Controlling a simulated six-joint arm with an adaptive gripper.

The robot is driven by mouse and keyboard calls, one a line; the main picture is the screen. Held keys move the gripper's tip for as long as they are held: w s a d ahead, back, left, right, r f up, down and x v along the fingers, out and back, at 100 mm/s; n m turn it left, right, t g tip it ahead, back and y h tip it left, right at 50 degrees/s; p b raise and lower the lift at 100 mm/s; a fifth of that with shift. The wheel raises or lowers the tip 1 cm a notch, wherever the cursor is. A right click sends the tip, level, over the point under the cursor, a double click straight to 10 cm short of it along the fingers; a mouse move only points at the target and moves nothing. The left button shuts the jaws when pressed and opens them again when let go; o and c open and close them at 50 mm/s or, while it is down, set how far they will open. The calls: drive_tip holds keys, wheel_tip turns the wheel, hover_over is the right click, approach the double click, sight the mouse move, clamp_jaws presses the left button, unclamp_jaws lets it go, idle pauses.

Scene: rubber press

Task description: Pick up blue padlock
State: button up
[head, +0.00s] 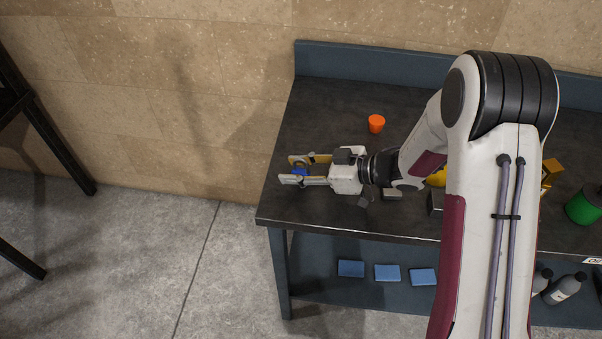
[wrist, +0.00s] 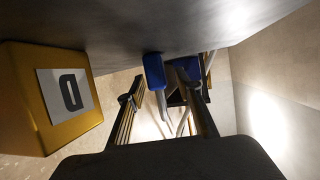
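The blue padlock (head: 300,173) is at the left end of the dark worktable, between the fingers of my gripper (head: 289,170) in the head view. The fingers are spread and partly cover it. In the wrist view a blue block-shaped body (wrist: 154,70) with a pale metal part below it shows between the spread fingers of my gripper (wrist: 155,90). A second blue patch is partly behind the right finger. I cannot tell whether either finger touches the padlock.
An orange cup (head: 376,123) stands behind my gripper on the worktable (head: 330,110). A yellow block with a letter D label (wrist: 68,100) is at the left in the wrist view. A green can (head: 584,206) is far right. Blue pads (head: 387,273) lie on the lower shelf.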

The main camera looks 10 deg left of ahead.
clamp_jaws()
drive_tip(key=shift+r, duration=0.15)
drive_tip(key=shift+r, duration=4.9)
